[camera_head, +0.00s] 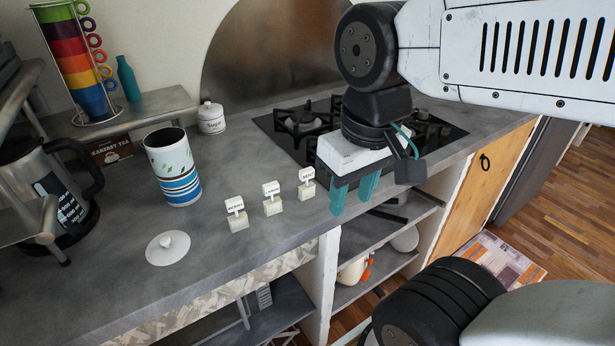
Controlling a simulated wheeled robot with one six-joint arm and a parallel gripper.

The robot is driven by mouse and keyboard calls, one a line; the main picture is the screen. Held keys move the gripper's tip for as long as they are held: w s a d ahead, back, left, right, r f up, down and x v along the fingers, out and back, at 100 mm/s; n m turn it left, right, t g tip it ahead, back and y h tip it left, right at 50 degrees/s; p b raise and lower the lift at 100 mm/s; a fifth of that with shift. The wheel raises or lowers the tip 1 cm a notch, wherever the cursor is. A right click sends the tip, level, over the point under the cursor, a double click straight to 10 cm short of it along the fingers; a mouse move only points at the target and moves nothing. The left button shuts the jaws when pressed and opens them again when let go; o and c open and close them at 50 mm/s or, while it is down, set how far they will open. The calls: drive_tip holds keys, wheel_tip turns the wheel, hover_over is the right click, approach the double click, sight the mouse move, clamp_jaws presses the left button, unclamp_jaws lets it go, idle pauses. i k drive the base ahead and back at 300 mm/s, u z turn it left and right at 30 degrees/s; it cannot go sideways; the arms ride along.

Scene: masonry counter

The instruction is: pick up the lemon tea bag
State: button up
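Three small pale tea bags with upright white label tags stand in a row on the grey counter: a left one (237,214), a middle one (272,199) and a right one (307,185). The printing on the tags is too small to read surely, so I cannot tell which is lemon. My gripper (353,200) points down with its two teal fingers apart and nothing seen between them. It is at the counter's front edge, to the right of the right tea bag and apart from it.
A striped canister (178,185) stands open-topped behind the tea bags; a white round lid (168,249) lies in front. A gas hob (300,120) is behind my gripper.

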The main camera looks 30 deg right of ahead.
sight(273, 206)
drive_tip(key=z, duration=0.55)
drive_tip(key=k, duration=1.3)
drive_tip(key=z, duration=0.35)
drive_tip(key=i, duration=0.8)
drive_tip(key=z, duration=0.15)
